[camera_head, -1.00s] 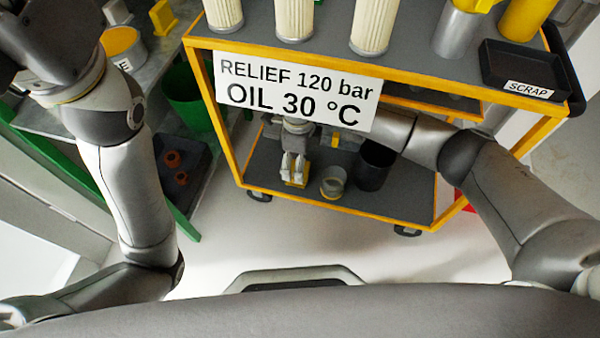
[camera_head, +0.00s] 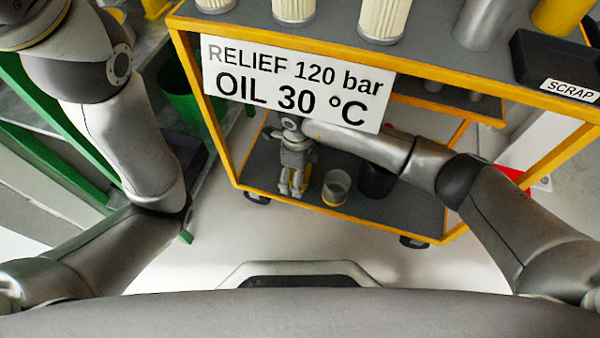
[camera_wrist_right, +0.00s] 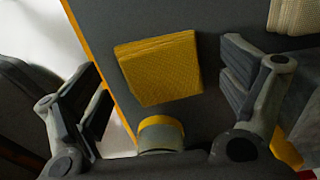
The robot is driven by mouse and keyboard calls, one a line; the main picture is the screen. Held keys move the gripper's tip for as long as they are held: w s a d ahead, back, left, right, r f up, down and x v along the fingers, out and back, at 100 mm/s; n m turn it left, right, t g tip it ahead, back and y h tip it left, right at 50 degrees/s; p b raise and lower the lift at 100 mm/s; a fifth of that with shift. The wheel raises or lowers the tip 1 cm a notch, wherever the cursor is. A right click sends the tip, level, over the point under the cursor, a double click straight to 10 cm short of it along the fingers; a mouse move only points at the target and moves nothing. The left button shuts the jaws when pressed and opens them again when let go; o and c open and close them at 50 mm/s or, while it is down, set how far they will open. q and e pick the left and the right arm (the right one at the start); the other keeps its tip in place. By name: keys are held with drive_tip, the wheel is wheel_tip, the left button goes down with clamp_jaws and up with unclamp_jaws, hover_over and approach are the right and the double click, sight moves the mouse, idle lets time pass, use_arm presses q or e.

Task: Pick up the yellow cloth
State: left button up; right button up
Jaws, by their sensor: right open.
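The yellow cloth (camera_wrist_right: 160,68), a folded square with a ribbed texture, lies on the dark lower shelf (camera_wrist_right: 100,25) in the right wrist view. My right gripper (camera_wrist_right: 165,98) is open, with one finger on each side of the cloth and visible gaps between. In the head view my right gripper (camera_head: 291,182) reaches under the sign to the lower shelf, and only a little yellow shows at its fingers. The fingers hide most of the cloth there. My left gripper is outside the head view; only its arm shows at the left.
A grey cup with a yellow band (camera_head: 336,187) stands right beside the gripper, with a black bin (camera_head: 376,179) beyond it. The white sign (camera_head: 296,82) and the cart's yellow frame (camera_head: 345,215) surround the reach. A pale ribbed object (camera_wrist_right: 294,15) lies near the right finger.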

drive_tip(key=c, duration=0.9)
drive_tip(key=shift+c, duration=0.2)
drive_tip(key=shift+r, duration=0.15)
